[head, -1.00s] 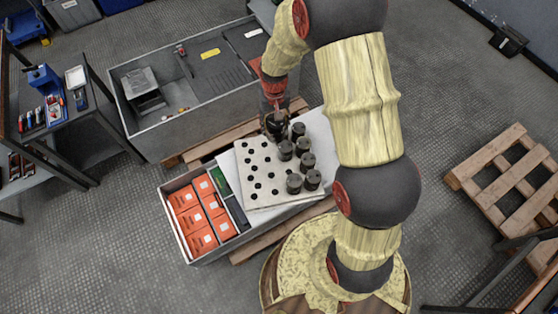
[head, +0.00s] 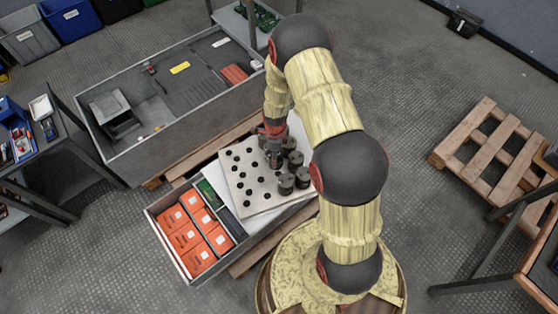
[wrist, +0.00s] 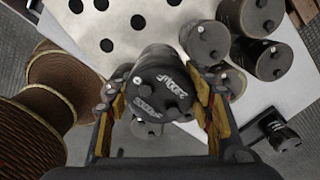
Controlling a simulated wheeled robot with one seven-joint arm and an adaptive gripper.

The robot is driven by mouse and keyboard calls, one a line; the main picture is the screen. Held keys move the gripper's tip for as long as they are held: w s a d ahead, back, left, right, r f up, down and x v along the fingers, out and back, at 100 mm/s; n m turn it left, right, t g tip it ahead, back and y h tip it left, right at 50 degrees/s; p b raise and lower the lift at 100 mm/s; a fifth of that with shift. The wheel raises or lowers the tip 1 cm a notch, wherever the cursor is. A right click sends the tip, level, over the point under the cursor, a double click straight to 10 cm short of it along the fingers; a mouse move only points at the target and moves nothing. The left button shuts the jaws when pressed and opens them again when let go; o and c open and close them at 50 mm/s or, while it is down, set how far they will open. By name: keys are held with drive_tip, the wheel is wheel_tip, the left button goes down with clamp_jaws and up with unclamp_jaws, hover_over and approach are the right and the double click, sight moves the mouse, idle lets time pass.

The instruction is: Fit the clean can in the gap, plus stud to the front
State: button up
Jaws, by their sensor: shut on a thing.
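My gripper (head: 274,160) is shut on a dark round can (wrist: 158,88), above or at the perforated plate's can group. The held can's top faces the wrist camera. It carries pale printed marks, upside down in that picture, and a small pale stud at its left; which stud is plus I cannot tell. Other dark cans stand close by, one just above right in the wrist view (wrist: 205,42) and more at the right (wrist: 262,58). In the head view, cans (head: 286,184) stand along the right of the pale plate (head: 238,197). The gap is hidden or not clear.
A grey bin with orange boxes (head: 187,237) sits left of the plate. A large grey open crate (head: 125,172) lies behind. A wooden pallet (head: 470,150) is at the right. Bare holes (wrist: 107,45) cover the plate's left side.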

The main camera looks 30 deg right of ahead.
drive_tip(key=f+m, duration=0.1)
drive_tip(key=m, duration=0.1)
drive_tip(key=d+f+m, duration=0.1)
drive_tip(key=shift+s+f, duration=0.3)
drive_tip(key=shift+s, duration=0.05)
drive_tip(key=shift+f+b, duration=2.05)
drive_tip(key=shift+f, duration=0.7)
drive_tip(key=shift+f+b, duration=0.35)
drive_tip(key=shift+f, duration=0.35)
drive_tip(key=o, duration=1.7)
drive_tip(key=shift+o, duration=0.2)
drive_tip(key=shift+s, duration=0.1)
wheel_tip(320, 180, up, 12)
